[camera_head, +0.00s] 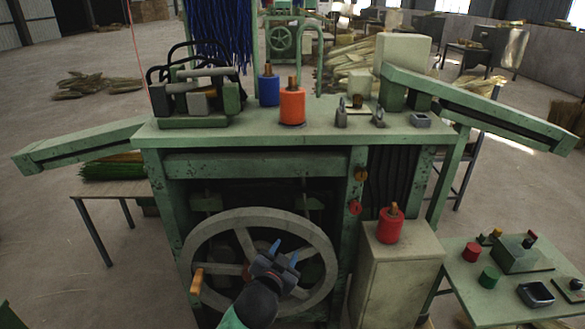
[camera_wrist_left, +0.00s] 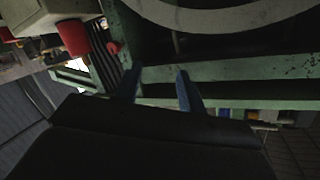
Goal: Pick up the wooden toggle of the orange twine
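The orange twine spool (camera_head: 292,107) stands upright on the green bench top in the head view. Its wooden toggle (camera_head: 292,82) sticks up from the top of the spool. My left gripper (camera_head: 285,252) is in front of the large hand wheel, well below the bench top and the toggle. Its two blue fingers are apart with nothing between them; they also show in the left wrist view (camera_wrist_left: 157,80). The orange twine cannot be made out in the wrist view. My right gripper is in neither view.
A blue spool (camera_head: 268,86) stands close left of the orange one. Metal clips (camera_head: 360,116) sit to its right. The green bench edge (camera_head: 230,138) overhangs the spoked wheel (camera_head: 210,238). A red spool (camera_head: 390,225) is on a cabinet at right.

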